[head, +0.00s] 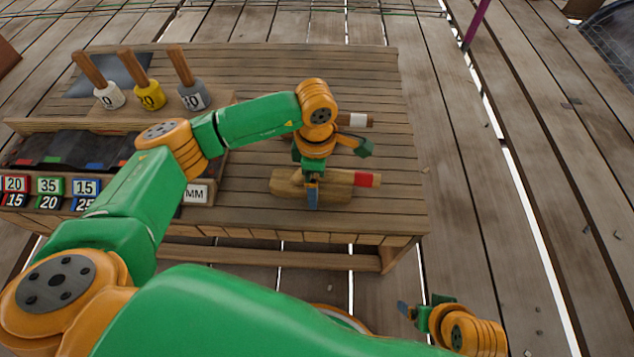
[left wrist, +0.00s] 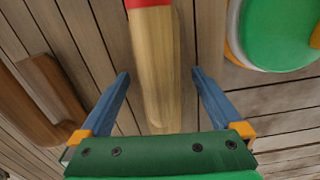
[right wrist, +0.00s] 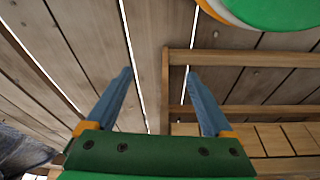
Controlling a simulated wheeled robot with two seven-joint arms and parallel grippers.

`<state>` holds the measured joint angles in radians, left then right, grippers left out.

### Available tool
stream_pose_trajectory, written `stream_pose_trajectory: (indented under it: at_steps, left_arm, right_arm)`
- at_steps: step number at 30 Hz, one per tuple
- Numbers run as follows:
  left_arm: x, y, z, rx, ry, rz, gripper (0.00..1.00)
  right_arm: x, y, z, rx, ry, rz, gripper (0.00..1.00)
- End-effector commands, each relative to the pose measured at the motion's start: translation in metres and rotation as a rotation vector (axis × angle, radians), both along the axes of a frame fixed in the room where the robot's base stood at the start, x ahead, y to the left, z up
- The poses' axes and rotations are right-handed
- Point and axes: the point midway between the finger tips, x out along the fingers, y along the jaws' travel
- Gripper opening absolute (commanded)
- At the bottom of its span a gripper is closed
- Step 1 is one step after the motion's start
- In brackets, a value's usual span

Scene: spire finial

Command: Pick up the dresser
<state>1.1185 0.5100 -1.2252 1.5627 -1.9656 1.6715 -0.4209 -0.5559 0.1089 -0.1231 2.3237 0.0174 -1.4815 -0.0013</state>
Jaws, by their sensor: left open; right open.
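A pale wooden tool with a red band near its end, which looks like the dresser (head: 335,190), lies on the bench near its front right edge. My left gripper (head: 312,194) is over it, pointing down, and hides part of it. In the left wrist view, the dresser (left wrist: 155,65) lies between the two open blue fingers (left wrist: 160,76), with a gap on each side. Its red band shows at the top edge.
Behind my left gripper lies a tool with a white band (head: 356,120), partly hidden. A darker brown wooden piece (left wrist: 45,90) lies beside the dresser. Numbered pots (head: 150,95) with wooden handles stand at back left, numbered blocks (head: 50,187) at front left. The bench's right end (head: 395,120) is clear.

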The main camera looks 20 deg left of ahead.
Motion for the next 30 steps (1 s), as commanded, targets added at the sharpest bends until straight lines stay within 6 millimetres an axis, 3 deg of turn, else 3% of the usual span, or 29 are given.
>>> stream_pose_trajectory:
  at_steps: [2,13,23,30]
  left_arm:
    - [0.000,0.000,0.001,0.000,0.000,0.000,1.00]
    - [0.000,0.000,0.001,-0.001,0.001,0.001,0.03]
    - [0.000,0.000,0.004,-0.002,0.000,0.001,0.00]
    - [0.002,0.002,0.030,0.000,-0.001,0.004,0.00]
  right_arm:
    - [0.000,0.000,0.000,0.000,0.000,0.000,0.86]
    - [0.000,0.000,0.000,0.000,-0.001,0.000,0.86]
    - [0.002,0.000,0.002,0.001,-0.006,-0.001,0.86]
    - [0.001,-0.001,-0.033,-0.008,0.029,-0.001,0.86]
